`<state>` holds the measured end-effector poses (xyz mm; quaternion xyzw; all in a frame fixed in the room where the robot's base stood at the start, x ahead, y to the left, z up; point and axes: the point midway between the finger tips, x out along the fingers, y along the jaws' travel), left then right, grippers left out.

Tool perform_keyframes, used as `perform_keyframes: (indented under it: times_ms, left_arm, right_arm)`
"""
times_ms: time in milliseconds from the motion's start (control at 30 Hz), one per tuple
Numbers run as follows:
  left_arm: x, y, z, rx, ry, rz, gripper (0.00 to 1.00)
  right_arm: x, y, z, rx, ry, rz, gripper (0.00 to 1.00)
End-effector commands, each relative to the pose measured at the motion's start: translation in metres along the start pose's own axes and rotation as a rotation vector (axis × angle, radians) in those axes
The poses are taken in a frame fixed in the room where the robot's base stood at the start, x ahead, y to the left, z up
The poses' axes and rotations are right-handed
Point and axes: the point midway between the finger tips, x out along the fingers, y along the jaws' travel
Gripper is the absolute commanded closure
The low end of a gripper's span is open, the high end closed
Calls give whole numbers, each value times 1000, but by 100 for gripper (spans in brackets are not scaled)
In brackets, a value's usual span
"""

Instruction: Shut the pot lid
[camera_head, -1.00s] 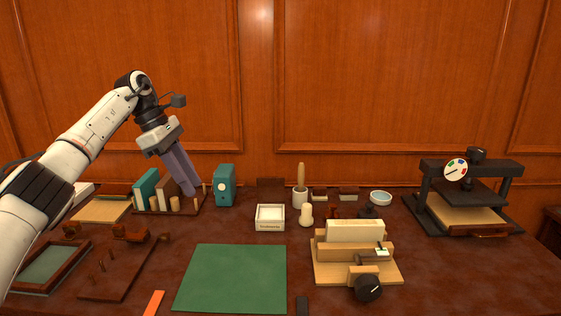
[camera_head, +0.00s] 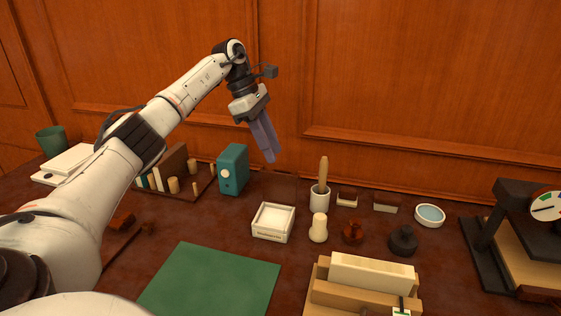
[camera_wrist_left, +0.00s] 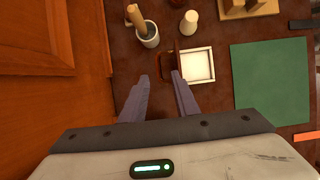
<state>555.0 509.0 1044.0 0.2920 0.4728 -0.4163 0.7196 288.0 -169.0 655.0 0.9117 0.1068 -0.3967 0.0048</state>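The pot appears to be a small white square box (camera_head: 273,222) with a label on its front, standing open on the desk. A dark brown panel (camera_head: 280,187) stands upright behind it and looks like its raised lid. In the left wrist view the panel (camera_wrist_left: 165,64) lies along the side of the white box (camera_wrist_left: 197,66). My left gripper (camera_head: 270,158) points down, above and behind the box. Its two fingers (camera_wrist_left: 160,76) are apart, with the panel just beyond their tips; I cannot tell if they touch it. My right gripper is out of view.
A white cup with a wooden-handled tool (camera_head: 320,196) and a cream peg-shaped piece (camera_head: 318,228) stand right of the box. A teal box (camera_head: 232,170) stands to its left. A green mat (camera_head: 212,281) lies in front. The wooden wall is close behind.

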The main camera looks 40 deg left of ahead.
Motion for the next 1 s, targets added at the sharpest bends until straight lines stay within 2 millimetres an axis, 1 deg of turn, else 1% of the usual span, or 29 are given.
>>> perform_keyframes:
  times_ms: [33, 100, 200, 300, 467, 633, 667, 800, 833, 1000]
  left_arm:
    - [11, 0, 0, 0, 1, -3, 72]
    - [22, 0, 0, 1, 1, -2, 72]
    - [35, 0, 0, 0, 0, -1, 72]
    - [43, 0, 0, 0, 0, -1, 72]
    - [47, 0, 1, 1, -1, 1, 72]
    - [47, 0, 1, 1, -1, 1, 72]
    - [47, 0, 1, 1, -1, 1, 74]
    - [47, 0, 1, 1, -1, 1, 97]
    - [47, 0, 1, 1, -1, 1, 100]
    - [47, 0, 1, 0, -1, 1, 100]
  right_arm:
    - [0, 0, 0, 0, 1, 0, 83]
    - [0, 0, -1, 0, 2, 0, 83]
    - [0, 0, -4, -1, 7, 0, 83]
    - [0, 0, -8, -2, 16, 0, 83]
    - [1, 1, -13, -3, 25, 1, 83]
    - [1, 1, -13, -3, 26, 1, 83]
    - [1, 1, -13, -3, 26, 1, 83]
    - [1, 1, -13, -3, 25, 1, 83]
    - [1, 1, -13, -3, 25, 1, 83]
    - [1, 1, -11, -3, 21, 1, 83]
